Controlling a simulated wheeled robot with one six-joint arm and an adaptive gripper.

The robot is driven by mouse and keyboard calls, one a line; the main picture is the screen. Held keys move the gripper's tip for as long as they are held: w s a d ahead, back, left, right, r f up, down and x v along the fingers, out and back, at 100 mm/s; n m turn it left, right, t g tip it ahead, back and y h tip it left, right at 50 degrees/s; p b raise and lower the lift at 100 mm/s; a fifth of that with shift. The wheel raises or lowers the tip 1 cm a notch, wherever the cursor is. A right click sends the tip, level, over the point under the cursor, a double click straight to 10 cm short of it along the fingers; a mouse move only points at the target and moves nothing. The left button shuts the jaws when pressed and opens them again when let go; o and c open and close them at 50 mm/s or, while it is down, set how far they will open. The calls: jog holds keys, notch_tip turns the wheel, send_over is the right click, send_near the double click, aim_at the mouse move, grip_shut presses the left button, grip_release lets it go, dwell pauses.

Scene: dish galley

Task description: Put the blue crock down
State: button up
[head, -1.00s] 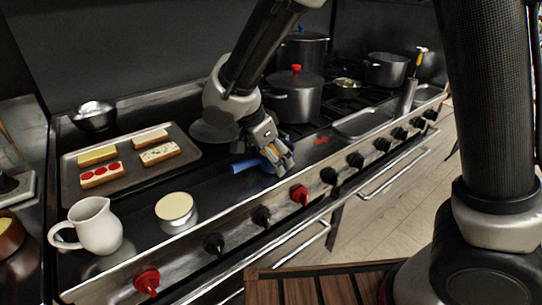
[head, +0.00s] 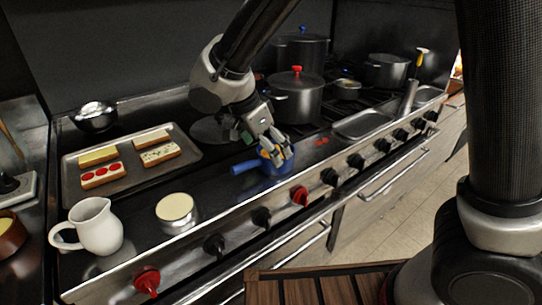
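The blue crock (head: 270,168) is a small round pot with a blue handle pointing left. It stands on the dark steel counter strip (head: 225,190) behind the row of knobs, and looks upright. My gripper (head: 276,152) is just above and at the crock's rim, its fingers pointing down and appearing spread. The fingers hide part of the crock's opening, where a bit of orange shows. Whether a finger still touches the rim is hard to see.
A grey pot with a red knob (head: 297,98) stands close behind my gripper. Left are a white-topped tin (head: 177,212), a white pitcher (head: 97,228) and a tray of breads (head: 190,153). Red and black knobs line the front edge. Bare counter lies between the tin and the crock.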

jog(key=v, duration=0.8)
jog(key=s+d+r+n+y, duration=0.1)
jog(key=d+r+n, duration=0.15)
jog(key=d, duration=0.95)
jog(key=s+d+r+n+y, duration=0.15)
jog(key=d+r, duration=0.25)
jog(key=d, duration=0.7)
jog(key=s+d+f+n+t+y, duration=0.1)
jog(key=s+d+n, duration=0.6)
jog(key=s+d, duration=0.4)
jog(key=d, duration=0.2)
jog(key=shift+s+d+t, duration=0.25)
jog(key=shift+d+t, duration=0.1)
jog(key=shift+t, duration=0.05)
jog(key=shift+c, duration=0.4)
